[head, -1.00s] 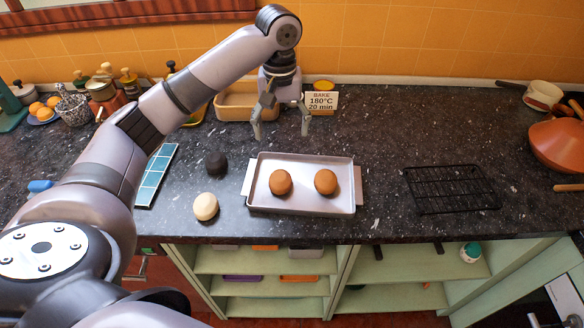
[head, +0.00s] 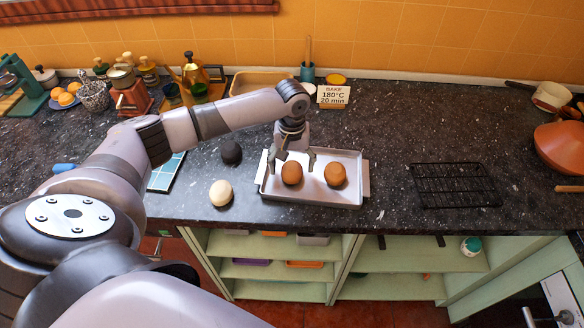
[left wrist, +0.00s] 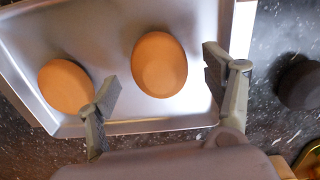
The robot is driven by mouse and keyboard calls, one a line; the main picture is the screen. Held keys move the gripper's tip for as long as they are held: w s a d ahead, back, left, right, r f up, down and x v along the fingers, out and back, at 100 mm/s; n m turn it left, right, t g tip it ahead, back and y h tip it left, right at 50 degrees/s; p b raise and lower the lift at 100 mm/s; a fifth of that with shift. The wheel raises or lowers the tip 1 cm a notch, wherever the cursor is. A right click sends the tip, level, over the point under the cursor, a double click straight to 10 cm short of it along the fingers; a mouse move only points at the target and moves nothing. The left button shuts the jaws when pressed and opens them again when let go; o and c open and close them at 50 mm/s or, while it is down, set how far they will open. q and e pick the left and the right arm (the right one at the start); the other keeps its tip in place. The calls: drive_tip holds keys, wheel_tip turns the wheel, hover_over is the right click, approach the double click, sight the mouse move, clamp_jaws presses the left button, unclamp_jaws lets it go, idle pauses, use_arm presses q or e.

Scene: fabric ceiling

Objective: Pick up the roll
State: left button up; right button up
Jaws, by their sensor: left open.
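Two brown rolls sit on a silver baking tray (head: 330,199) on the dark counter. The left roll (head: 291,173) is the one near the middle of the left wrist view (left wrist: 158,64). The right roll (head: 335,175) shows at the left of the left wrist view (left wrist: 66,86). My left gripper (head: 294,162) is open and empty over the tray, at the left roll, pointing down. In the left wrist view its fingers (left wrist: 162,82) stand apart on either side of that roll, with no contact visible. My right gripper is out of view.
A pale roll-shaped piece (head: 221,193) and a black one (head: 231,152) lie left of the tray. A black wire rack (head: 455,185) lies to the right, with clear counter between. A baking sign (head: 333,95) stands behind the tray.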

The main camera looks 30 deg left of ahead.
use_arm(q)
drive_tip(key=shift+f, duration=0.85)
drive_tip(key=c, duration=1.2)
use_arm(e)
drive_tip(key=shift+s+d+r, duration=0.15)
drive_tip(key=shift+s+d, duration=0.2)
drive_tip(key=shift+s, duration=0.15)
